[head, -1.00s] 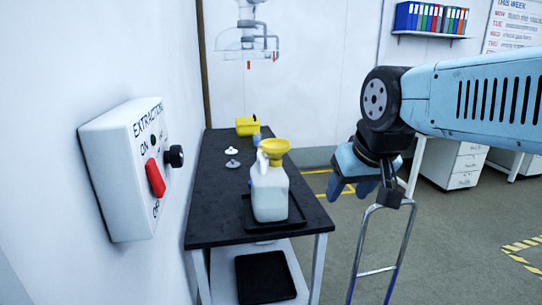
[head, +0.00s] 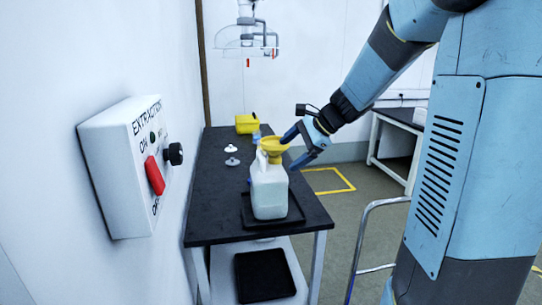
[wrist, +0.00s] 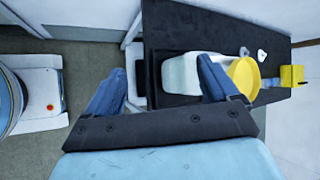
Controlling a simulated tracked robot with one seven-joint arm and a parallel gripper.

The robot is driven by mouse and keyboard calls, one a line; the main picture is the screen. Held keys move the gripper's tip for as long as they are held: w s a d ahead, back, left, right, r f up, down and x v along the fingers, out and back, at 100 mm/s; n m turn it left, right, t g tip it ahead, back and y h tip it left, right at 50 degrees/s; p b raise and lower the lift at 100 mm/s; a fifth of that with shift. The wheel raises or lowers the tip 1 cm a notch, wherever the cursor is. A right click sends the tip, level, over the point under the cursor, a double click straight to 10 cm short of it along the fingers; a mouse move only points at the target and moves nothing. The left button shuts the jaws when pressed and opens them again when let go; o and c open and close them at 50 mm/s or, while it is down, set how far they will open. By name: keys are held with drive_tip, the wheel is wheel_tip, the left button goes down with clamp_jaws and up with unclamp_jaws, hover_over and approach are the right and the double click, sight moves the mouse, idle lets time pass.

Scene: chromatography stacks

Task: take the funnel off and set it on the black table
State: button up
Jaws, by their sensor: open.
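The yellow funnel (head: 274,144) sits in the mouth of a white jug (head: 269,192) on the black table (head: 217,205). My gripper (head: 293,149) is open and empty, at the funnel's right side in the head view. One blue finger overlaps the funnel's rim there; I cannot tell whether it touches. In the wrist view the funnel (wrist: 246,76) lies just right of the right finger, which hides part of the jug's top (wrist: 180,73). The left finger is off the table's edge, over the floor.
The jug stands in a black tray (head: 297,214). Two small white caps (head: 231,155) lie left of it. A yellow container (head: 247,124) and a small blue bottle (head: 256,137) stand behind. A red-handled switch box (head: 125,170) is on the left wall. The table's left side is clear.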

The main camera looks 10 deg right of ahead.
drive_tip(key=w+d+f+m+t+y, duration=0.1)
drive_tip(key=w+d+f+m+t, duration=0.25)
drive_tip(key=w, duration=0.55)
drive_tip(key=m+t+y, duration=0.1)
drive_tip(key=m, duration=0.8)
approach(280, 156)
drive_tip(key=shift+x, duration=5.4)
drive_tip(key=shift+s+a+f, duration=0.1)
drive_tip(key=shift+s, duration=0.05)
drive_tip(key=shift+c, duration=0.5)
drive_tip(key=c, duration=1.1)
